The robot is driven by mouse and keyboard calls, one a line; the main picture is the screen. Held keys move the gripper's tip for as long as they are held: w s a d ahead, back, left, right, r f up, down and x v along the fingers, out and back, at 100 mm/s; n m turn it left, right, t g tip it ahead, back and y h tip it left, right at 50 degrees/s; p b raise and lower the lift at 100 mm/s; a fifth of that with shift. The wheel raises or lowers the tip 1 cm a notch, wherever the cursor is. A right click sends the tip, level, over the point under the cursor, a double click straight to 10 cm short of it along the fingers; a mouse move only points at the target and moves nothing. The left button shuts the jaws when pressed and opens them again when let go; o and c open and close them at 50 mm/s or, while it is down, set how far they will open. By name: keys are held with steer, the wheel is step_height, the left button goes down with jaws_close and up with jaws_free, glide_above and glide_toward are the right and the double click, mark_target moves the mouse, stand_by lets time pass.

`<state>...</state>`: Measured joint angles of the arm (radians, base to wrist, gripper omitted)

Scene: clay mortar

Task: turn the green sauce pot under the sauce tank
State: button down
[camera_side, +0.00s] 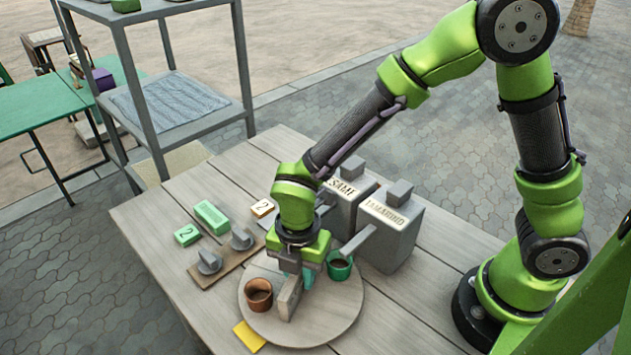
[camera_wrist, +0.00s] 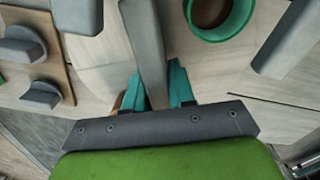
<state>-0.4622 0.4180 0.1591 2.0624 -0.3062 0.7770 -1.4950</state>
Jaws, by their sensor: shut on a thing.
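A round grey turntable (camera_side: 335,325) lies on the plank table. The green sauce pot (camera_side: 340,266), with dark sauce inside, stands on its far right part; it also shows at the top of the wrist view (camera_wrist: 222,30). A copper-brown pot (camera_side: 259,297) stands on its left part. My gripper (camera_side: 298,275) is over the turntable between the pots. Its teal fingers (camera_wrist: 158,90) are shut on an upright grey bar (camera_side: 288,300). Two grey sauce tanks stand behind: one labelled TAMARIND (camera_side: 388,228), whose spout ends close above the green pot, and one partly hidden (camera_side: 350,195), its label ending in "SAME".
Left of the turntable is a brown board (camera_side: 225,262) with two grey knobs. Green blocks (camera_side: 211,217) and a number 2 tile (camera_side: 262,208) lie near it. A yellow square (camera_side: 249,337) lies at the front. A metal shelf (camera_side: 170,100) stands behind the table.

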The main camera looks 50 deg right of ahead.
steer(key=shift+n, duration=5.3)
steer(key=shift+r+n, duration=0.1)
steer(key=shift+n, duration=0.5)
steer(key=c, duration=1)
jaws_free()
steer(key=shift+c, duration=0.2)
step_height(320, 180, up, 17)
